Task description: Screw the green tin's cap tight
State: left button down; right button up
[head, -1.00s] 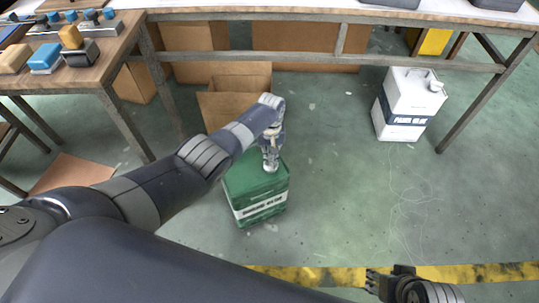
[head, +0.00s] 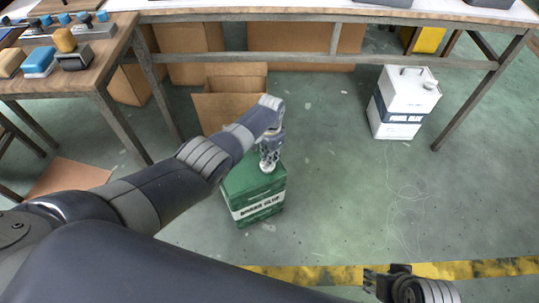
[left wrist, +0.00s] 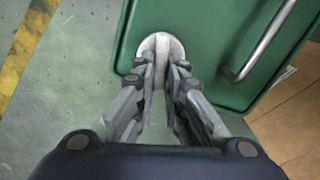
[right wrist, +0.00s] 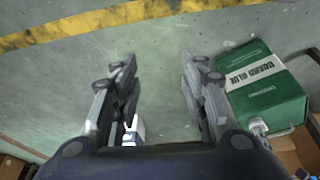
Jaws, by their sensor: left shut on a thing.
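The green tin (head: 252,200) with a white label band stands upright on the floor in the middle of the head view. It also shows in the right wrist view (right wrist: 270,95). Its round white cap (left wrist: 160,44) sits near the edge of the tin's top in the left wrist view. My left gripper (head: 268,167) points down onto the tin's top, its fingers (left wrist: 160,66) shut on the cap and partly covering it. Whether the cap is fully tight cannot be seen. My right gripper (right wrist: 153,65) is open and empty, away from the tin.
A metal handle (left wrist: 265,40) lies beside the cap on the tin's top. An open cardboard box (head: 230,105) stands just behind the tin. A white canister (head: 405,103) stands at the right by the table leg. A yellow floor stripe (head: 470,270) crosses the front; floor between is clear.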

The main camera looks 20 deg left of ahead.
pick_arm(q)
jog(key=shift+d+m, duration=0.1)
jog(key=shift+m, duration=1.4)
pick_arm(e)
jog(key=shift+w+f, duration=0.35)
jog(key=shift+f, duration=0.1)
jog(key=shift+s, duration=0.1)
pick_arm(q)
jog(key=c, duration=1.7)
grip_release()
jog(key=shift+o, duration=0.2)
jog(key=shift+s, duration=0.1)
pick_arm(e)
jog(key=shift+s+a, duration=0.1)
jog(key=shift+a, duration=0.05)
pick_arm(q)
jog(key=shift+r, duration=0.1)
notch_tip(320, 180, up, 12)
